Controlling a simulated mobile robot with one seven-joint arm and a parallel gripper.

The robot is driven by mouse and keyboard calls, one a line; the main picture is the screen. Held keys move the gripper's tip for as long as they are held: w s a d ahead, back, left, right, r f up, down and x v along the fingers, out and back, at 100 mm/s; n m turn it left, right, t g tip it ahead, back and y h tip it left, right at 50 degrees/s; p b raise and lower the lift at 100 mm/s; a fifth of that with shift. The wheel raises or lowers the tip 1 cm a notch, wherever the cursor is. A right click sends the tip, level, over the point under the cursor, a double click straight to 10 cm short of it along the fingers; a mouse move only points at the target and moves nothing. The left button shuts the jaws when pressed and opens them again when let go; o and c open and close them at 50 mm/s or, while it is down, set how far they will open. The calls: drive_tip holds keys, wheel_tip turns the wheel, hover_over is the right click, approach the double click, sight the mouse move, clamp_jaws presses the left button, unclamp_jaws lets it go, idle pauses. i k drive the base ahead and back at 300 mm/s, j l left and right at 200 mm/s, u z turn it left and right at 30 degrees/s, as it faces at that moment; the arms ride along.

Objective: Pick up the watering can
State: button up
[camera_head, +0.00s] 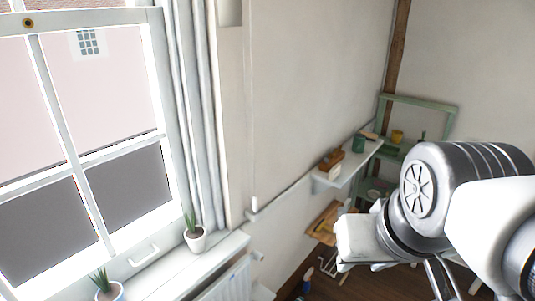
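I cannot make out a watering can for certain in the head view. A small dark green vessel (358,144) stands on the white wall shelf, too small to tell what it is. My arm fills the right side, with a silver joint and white links. My gripper's fingertips cannot be made out clearly, so whether it is open or shut does not show. The arm hides part of the corner and floor behind it.
A white-framed window (100,150) is at left. Its sill (185,273) bears two potted plants, one near the corner (195,238) and one at the bottom edge (109,291). A green rack (420,101) stands in the far corner, with a yellow pot (397,136). Wooden floor shows below.

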sight(359, 140)
drive_tip(key=u, duration=1.4)
drive_tip(key=z, duration=1.9)
drive_tip(key=i+l, duration=0.25)
drive_tip(key=i, duration=0.25)
drive_tip(key=i+l, duration=0.25)
drive_tip(key=i, duration=0.2)
drive_tip(key=i+l, duration=0.25)
drive_tip(key=i, duration=0.25)
drive_tip(key=i+l, duration=0.25)
drive_tip(key=i, duration=0.25)
drive_tip(key=i+l, duration=0.25)
drive_tip(key=i, duration=0.2)
drive_tip(key=i+l, duration=0.25)
drive_tip(key=i, duration=0.25)
